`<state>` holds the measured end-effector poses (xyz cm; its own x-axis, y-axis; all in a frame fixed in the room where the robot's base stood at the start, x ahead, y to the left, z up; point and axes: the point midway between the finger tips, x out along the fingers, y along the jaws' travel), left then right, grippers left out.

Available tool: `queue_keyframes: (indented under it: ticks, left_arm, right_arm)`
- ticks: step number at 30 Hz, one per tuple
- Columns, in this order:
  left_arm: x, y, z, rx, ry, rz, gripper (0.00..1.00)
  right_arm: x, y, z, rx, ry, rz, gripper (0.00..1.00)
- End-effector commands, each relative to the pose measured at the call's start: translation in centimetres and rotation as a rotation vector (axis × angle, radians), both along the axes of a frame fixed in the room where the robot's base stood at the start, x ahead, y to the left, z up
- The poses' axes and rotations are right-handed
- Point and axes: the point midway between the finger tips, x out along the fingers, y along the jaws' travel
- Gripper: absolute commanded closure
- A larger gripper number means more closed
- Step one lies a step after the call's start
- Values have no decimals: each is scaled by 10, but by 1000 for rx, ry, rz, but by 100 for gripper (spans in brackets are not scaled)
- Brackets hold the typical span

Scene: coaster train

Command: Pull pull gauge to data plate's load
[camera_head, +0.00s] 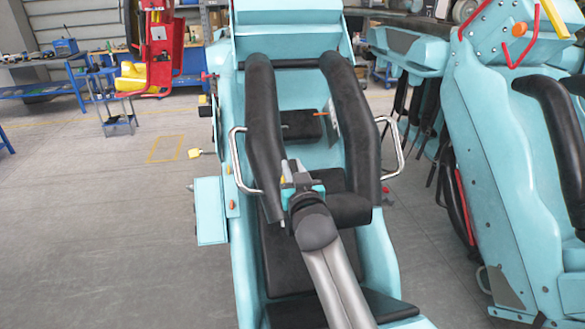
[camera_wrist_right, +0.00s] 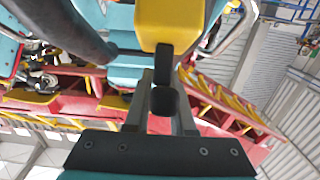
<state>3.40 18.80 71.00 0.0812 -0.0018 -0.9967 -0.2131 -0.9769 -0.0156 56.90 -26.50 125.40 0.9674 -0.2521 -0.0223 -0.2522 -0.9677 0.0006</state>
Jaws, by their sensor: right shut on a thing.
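My right arm reaches up over the turquoise ride seat (camera_head: 379,253). My right gripper (camera_head: 291,168) is between the two black padded shoulder bars, in front of the seat. In the right wrist view the gripper (camera_wrist_right: 163,105) is shut on a black part below a yellow body (camera_wrist_right: 162,25), which looks like the pull gauge. In the head view only a small bit of yellow shows by the gripper. A small grey plate (camera_head: 333,117) beside the right shoulder bar may be the data plate; its print is too small to read. My left gripper is not in view.
The black shoulder bars (camera_head: 264,120) and metal grab handles (camera_head: 239,165) flank the gripper closely. A second turquoise seat (camera_head: 492,170) stands to the right. The floor (camera_head: 110,220) at left is clear, with a blue workbench (camera_head: 45,92) and a red stand behind.

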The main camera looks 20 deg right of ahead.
Motion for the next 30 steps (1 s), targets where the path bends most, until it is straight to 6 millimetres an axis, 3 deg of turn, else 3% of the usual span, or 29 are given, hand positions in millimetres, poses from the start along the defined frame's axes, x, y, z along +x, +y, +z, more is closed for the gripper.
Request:
queue_keyframes:
  ticks: [1, 2, 3, 10, 22, 30]
  left_arm:
    - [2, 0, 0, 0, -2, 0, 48]
    - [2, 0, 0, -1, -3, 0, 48]
    - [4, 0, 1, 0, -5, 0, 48]
    - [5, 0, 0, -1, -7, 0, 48]
    - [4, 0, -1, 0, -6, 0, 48]
    - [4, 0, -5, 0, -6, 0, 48]
  right_arm:
    - [1, 0, 14, -7, -32, 3, 100]
    - [1, 0, 14, -7, -32, 3, 100]
    - [1, 0, 14, -7, -32, 2, 74]
    - [0, 0, 11, -5, -24, 2, 48]
    - [-6, 2, 7, -4, -18, 2, 48]
    - [-41, 11, 6, -3, -18, 2, 48]
